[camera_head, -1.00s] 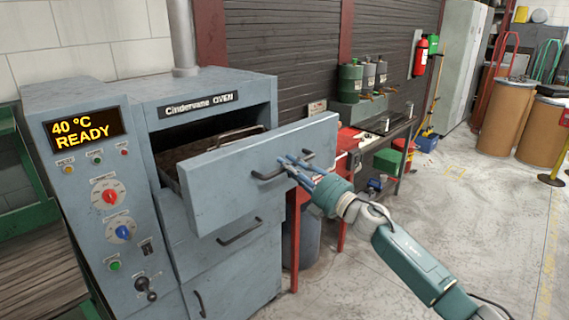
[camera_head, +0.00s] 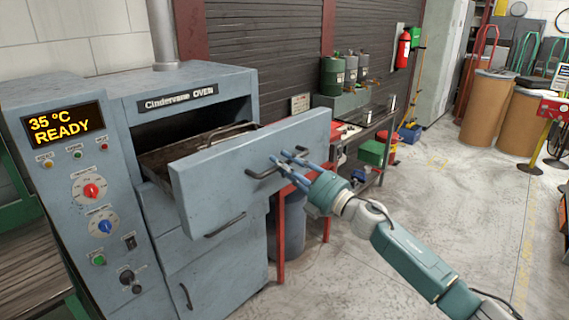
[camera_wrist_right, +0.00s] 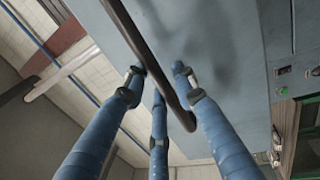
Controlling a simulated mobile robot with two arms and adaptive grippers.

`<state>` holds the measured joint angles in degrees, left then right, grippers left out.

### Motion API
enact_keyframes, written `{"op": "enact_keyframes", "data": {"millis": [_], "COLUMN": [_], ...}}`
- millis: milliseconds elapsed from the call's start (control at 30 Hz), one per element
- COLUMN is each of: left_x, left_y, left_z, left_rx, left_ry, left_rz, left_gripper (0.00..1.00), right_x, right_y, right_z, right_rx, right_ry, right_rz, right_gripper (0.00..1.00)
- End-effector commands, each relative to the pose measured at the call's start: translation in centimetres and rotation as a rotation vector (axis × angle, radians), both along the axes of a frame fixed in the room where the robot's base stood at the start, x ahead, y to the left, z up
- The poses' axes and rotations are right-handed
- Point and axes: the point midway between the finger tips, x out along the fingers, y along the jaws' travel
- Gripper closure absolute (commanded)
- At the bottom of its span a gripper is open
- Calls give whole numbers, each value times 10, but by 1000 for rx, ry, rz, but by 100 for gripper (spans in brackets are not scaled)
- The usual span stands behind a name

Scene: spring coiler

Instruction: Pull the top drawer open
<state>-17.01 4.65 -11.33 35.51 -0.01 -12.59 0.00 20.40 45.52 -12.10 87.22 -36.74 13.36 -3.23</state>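The grey-blue oven (camera_head: 205,82) stands at the left. Its top drawer (camera_head: 225,178) is well out of the housing, with a dark tray (camera_head: 165,160) showing behind the front panel. The drawer's dark bar handle (camera_head: 257,175) is on the right half of the panel. My right gripper (camera_head: 288,160) is at the handle with its blue fingers on both sides of the bar. In the right wrist view the handle (camera_wrist_right: 150,60) passes between the fingers (camera_wrist_right: 160,90), close to them; exact contact is hard to see. My left gripper is not in view.
A lower drawer with its own handle (camera_head: 225,226) is closed. The control column (camera_head: 75,180) has a display reading 35 °C READY. A red-legged bench (camera_head: 325,190) stands right of the oven. The concrete floor (camera_head: 460,215) at the right is clear.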

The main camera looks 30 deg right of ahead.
Motion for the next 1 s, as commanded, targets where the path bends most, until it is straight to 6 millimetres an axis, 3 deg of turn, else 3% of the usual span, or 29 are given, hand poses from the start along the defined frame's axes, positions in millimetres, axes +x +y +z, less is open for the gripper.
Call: {"op": "enact_keyframes", "data": {"millis": [433, 1000], "left_x": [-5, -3], "left_y": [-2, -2], "left_z": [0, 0], "left_rx": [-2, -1], "left_ry": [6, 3], "left_rz": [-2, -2], "left_gripper": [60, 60], "right_x": [-9, -99], "right_y": [-4, -36], "right_z": [-3, -23], "right_rx": [0, 1], "right_ry": [1, 4], "right_rz": [-2, -1], "right_gripper": [65, 65]}}
